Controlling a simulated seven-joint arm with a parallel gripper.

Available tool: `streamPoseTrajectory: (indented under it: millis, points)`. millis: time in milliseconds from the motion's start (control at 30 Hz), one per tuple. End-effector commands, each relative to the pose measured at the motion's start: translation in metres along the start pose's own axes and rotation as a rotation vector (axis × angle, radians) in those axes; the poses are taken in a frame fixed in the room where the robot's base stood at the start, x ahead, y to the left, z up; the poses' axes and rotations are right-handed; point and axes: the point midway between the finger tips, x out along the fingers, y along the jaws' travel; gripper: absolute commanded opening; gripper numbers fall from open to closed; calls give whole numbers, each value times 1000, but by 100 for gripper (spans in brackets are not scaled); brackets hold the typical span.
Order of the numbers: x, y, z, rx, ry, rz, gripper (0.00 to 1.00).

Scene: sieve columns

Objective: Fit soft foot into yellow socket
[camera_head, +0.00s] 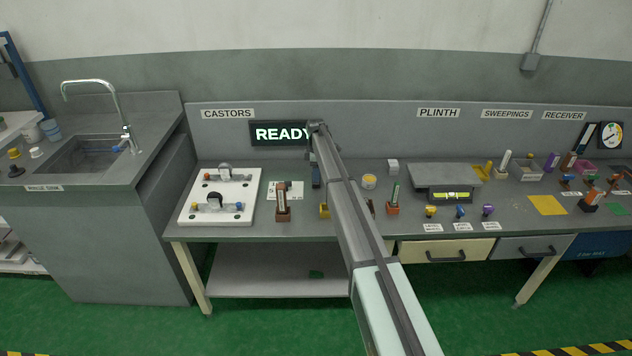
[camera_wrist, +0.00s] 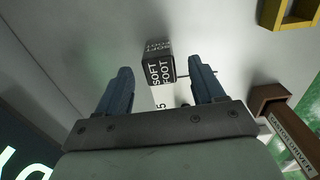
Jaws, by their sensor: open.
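The soft foot (camera_wrist: 158,68) is a dark block with white "SOFT FOOT" lettering. In the wrist view it stands on the grey bench, framed between the tips of my gripper (camera_wrist: 160,66). My gripper's two blue fingers are open, with a gap on each side of the block, and hold nothing. I cannot make out the soft foot in the head view. A white plate (camera_head: 186,217) lies on the bench at left with coloured parts on it. A small yellow part (camera_head: 195,206) at its front left may mark the yellow socket; its opening is too small to tell.
A brown castor driver holder (camera_head: 283,213) stands between the plate and my arm; it also shows in the wrist view (camera_wrist: 268,95). A yellow block-like frame (camera_wrist: 290,14) is close by. A white card lies behind. The lit READY sign (camera_head: 280,133) is on the back panel.

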Motion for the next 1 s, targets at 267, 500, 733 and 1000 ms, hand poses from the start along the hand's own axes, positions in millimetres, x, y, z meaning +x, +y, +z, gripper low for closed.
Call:
streamPoseTrajectory:
  millis: [267,500,733,1000]
  points:
    - [23,0,0,0,0,0,68]
    - [22,0,0,0,0,0,59]
    - [22,0,0,0,0,-1,37]
    - [22,0,0,0,0,-1,12]
